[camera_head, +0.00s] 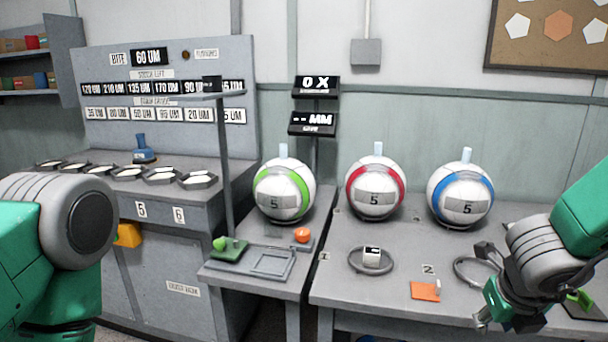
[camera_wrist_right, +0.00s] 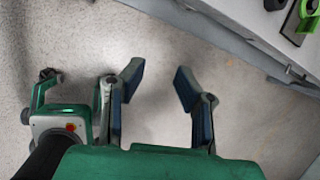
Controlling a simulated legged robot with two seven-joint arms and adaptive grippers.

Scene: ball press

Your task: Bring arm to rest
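My right arm comes in from the right in the head view, and its gripper (camera_head: 507,318) hangs low at the table's front right edge. In the right wrist view the right gripper (camera_wrist_right: 160,80) has its two fingers spread apart with nothing between them, over bare floor. My left arm shows at the left edge of the head view as a green and grey link; its gripper is out of the picture.
Balls with green (camera_head: 284,190), red (camera_head: 375,188) and blue (camera_head: 460,195) bands stand in a row at the back. The table (camera_head: 385,270) holds rings, a white block (camera_head: 372,257) and an orange piece (camera_head: 425,290). A grey cabinet (camera_head: 170,260) stands left. Floor (camera_wrist_right: 70,30) lies below the right gripper.

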